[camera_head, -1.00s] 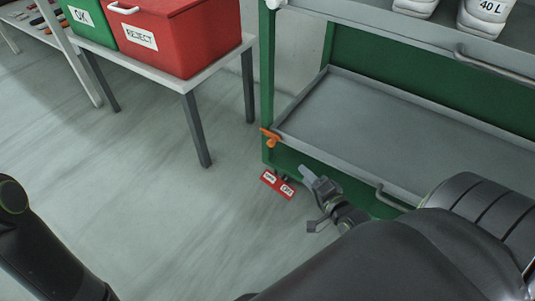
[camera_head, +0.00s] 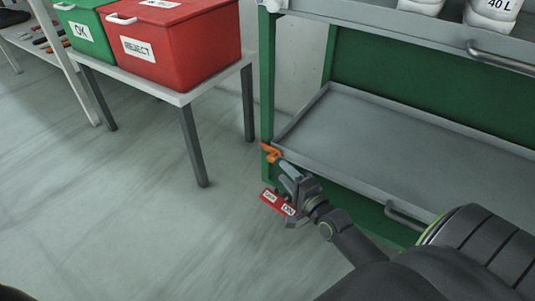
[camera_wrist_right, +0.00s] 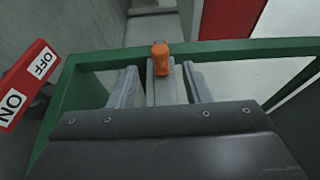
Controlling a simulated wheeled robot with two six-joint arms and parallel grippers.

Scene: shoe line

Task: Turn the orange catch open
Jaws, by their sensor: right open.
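The orange catch (camera_head: 271,152) sits on the green front post of the cart, at the left corner of its lower grey tray (camera_head: 400,135). In the right wrist view the orange catch (camera_wrist_right: 160,55) shows just beyond my fingertips, centred between them. My right gripper (camera_head: 287,172) is open and close below and to the right of the catch in the head view. Its two fingers (camera_wrist_right: 162,80) stand apart with nothing clearly held between them; I cannot tell whether they touch the catch. My left gripper is not in view.
A red ON/OFF pedal (camera_head: 279,203) is low on the cart, close beside my right gripper. A handle (camera_head: 405,216) juts from the tray front. A table with a red REJECT bin (camera_head: 180,50) and a green OK bin (camera_head: 85,30) stands left. The floor between is clear.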

